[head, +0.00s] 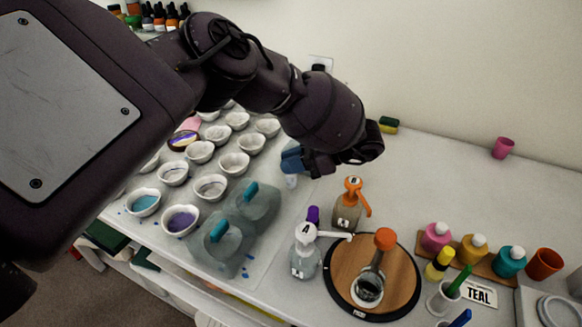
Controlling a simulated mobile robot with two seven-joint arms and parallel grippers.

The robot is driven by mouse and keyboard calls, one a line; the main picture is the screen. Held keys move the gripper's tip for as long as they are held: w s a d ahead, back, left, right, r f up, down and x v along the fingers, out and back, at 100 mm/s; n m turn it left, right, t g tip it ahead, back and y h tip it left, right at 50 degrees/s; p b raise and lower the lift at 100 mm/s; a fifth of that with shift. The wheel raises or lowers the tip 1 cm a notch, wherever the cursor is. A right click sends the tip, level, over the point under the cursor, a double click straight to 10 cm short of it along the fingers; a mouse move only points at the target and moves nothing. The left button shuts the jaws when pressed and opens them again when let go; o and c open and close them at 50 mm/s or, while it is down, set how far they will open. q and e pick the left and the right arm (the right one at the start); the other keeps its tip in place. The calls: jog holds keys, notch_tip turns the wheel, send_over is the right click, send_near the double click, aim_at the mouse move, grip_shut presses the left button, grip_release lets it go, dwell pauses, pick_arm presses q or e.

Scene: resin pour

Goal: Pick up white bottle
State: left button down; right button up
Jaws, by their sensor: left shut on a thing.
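My left gripper (292,162) has blue fingers and is shut on a small whitish thing, apparently the white bottle (291,181). Only a little of it shows below the fingers; the rest is hidden, so its shape is unclear. It is at the right of the rows of bowls; I cannot tell whether it touches the table. A clear pump bottle with a white top marked A (305,255) stands nearer the front. A pump bottle with an orange top marked B (347,212) stands behind it. My right gripper is not in view.
White bowls (200,152) fill the left of the table (440,180). Grey-green moulds with teal handles (215,240) lie in front. A round wooden board (400,285) holds an orange-topped jar (372,285). Coloured bottles (473,248) stand at right. The back right is mostly clear.

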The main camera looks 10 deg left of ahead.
pick_arm(q)
notch_tip(320, 180, up, 19)
jog(key=p, duration=0.3)
jog(key=shift+f, duration=0.15)
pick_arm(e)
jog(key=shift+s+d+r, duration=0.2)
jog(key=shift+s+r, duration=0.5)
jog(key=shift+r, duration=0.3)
